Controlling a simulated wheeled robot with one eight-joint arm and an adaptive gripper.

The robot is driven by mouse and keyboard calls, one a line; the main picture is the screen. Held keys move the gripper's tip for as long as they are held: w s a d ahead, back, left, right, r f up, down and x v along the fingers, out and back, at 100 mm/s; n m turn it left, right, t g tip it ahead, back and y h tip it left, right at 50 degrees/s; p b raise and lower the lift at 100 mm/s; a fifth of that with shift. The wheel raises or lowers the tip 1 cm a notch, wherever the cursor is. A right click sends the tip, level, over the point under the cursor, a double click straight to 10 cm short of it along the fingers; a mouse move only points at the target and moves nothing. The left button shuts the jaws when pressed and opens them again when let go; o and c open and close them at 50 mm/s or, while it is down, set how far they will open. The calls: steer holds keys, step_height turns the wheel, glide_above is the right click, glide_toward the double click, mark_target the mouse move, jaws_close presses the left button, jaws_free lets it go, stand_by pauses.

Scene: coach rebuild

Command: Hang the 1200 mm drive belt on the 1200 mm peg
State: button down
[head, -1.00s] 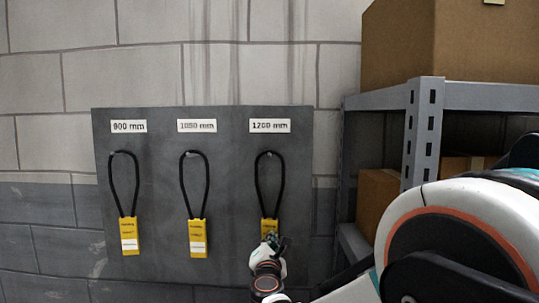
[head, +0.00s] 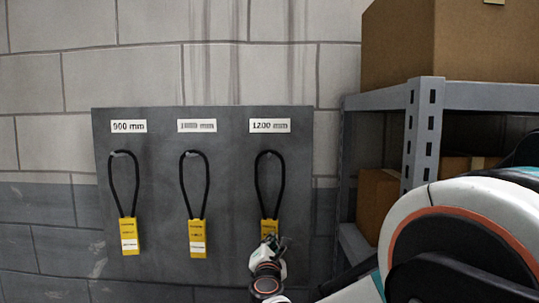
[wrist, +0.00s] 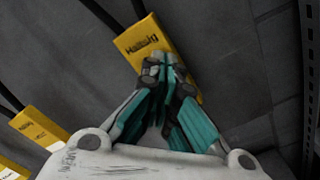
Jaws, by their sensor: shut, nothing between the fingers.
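The 1200 mm drive belt (head: 257,190) is a black loop with a yellow sleeve (head: 269,229) at its lower end. It hangs on the peg (head: 268,153) under the 1200 mm label (head: 269,126). My gripper (head: 270,242) is in front of the sleeve's lower part and hides it. In the wrist view my gripper (wrist: 162,62) is shut with its fingertips together over the face of the yellow sleeve (wrist: 145,42). Nothing shows between the fingers. I cannot tell whether the fingertips touch the sleeve.
Two more black belts with yellow sleeves hang on the grey board (head: 230,250), under the 900 mm label (head: 128,126) and the middle label (head: 197,126). A metal shelf (head: 424,130) with cardboard boxes (head: 445,45) stands at the right. The wall left of the board is clear.

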steer(key=shift+s, duration=0.6)
stand_by(1.6)
steer(key=s, duration=0.9)
steer(key=shift+a, duration=0.15)
stand_by(0.8)
steer(key=shift+w, duration=0.1)
